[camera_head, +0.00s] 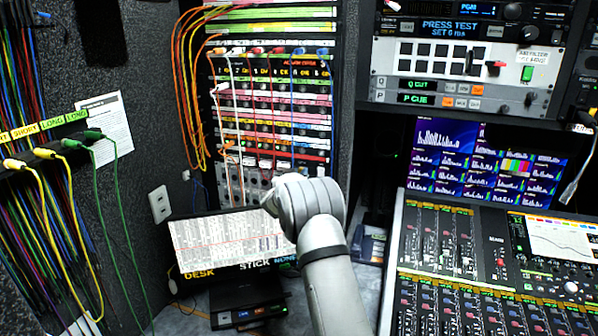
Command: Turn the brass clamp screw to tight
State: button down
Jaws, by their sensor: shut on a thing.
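I cannot make out the brass clamp screw in the head view; it may be hidden behind my arm. My grey arm rises from the bottom of the picture, and its rounded wrist covers the lower right of the patch bay (270,100) and the right edge of the tilted screen (215,240). My gripper is hidden behind this wrist, so its fingers and anything between them do not show.
Orange and white cables hang at the patch bay. Yellow and green cables (115,205) hang at the left wall. A mixing console (480,270) fills the lower right, below a monitor (485,160) and rack units (460,60). A small black box (250,315) stands below the screen.

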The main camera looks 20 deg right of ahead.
jog(key=shift+f+n, duration=0.15)
jog(key=shift+n, duration=0.45)
jog(key=c, duration=1.3)
grip_release()
jog(key=shift+o, duration=0.2)
jog(key=b+v, duration=0.2)
jog(key=v, duration=0.5)
jog(key=shift+s+a+b, duration=0.25)
jog(key=shift+s+b, duration=0.05)
